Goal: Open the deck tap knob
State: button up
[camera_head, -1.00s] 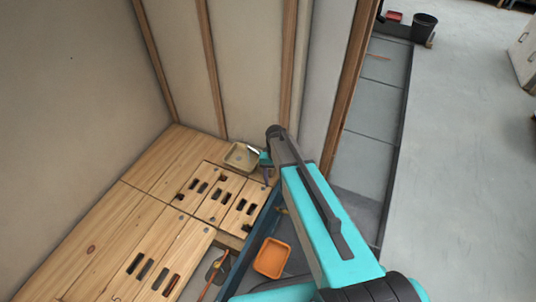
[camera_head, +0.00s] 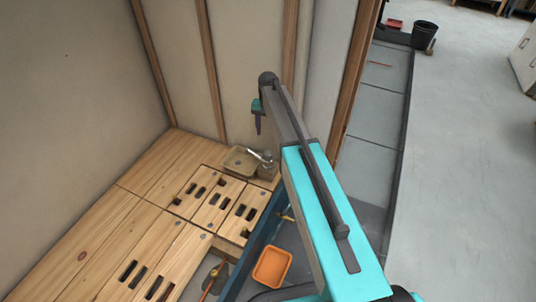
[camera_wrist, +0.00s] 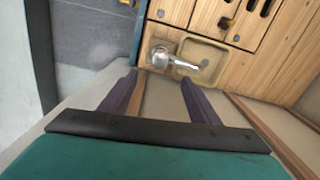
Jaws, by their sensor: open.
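The deck tap (camera_head: 262,157) is silvery, with its spout over a small beige basin (camera_head: 231,165) in the back corner of the wooden deck. In the wrist view the tap (camera_wrist: 180,62) shows its rounded knob-like body (camera_wrist: 160,57) at the left, with the spout reaching right over the basin (camera_wrist: 207,54). My gripper (camera_head: 258,130) is raised above the tap, apart from it, against the wall panels. In the wrist view my gripper's two dark fingers (camera_wrist: 159,82) are spread with nothing between them, and the tap lies beyond their tips.
Slotted wooden deck panels (camera_head: 205,205) lie in front of the basin. An orange tray (camera_head: 272,267) sits lower, beside a dark blue beam (camera_head: 250,242). Wall panels with wooden studs (camera_head: 209,70) stand close behind the tap. A black bucket (camera_head: 424,31) is far off.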

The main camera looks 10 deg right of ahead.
aim_at(268, 152)
notch_tip(268, 152, down, 14)
jog(key=shift+r+b, duration=0.1)
jog(key=shift+b, duration=0.9)
jog(key=c, duration=1.1)
jog(key=shift+o, duration=0.2)
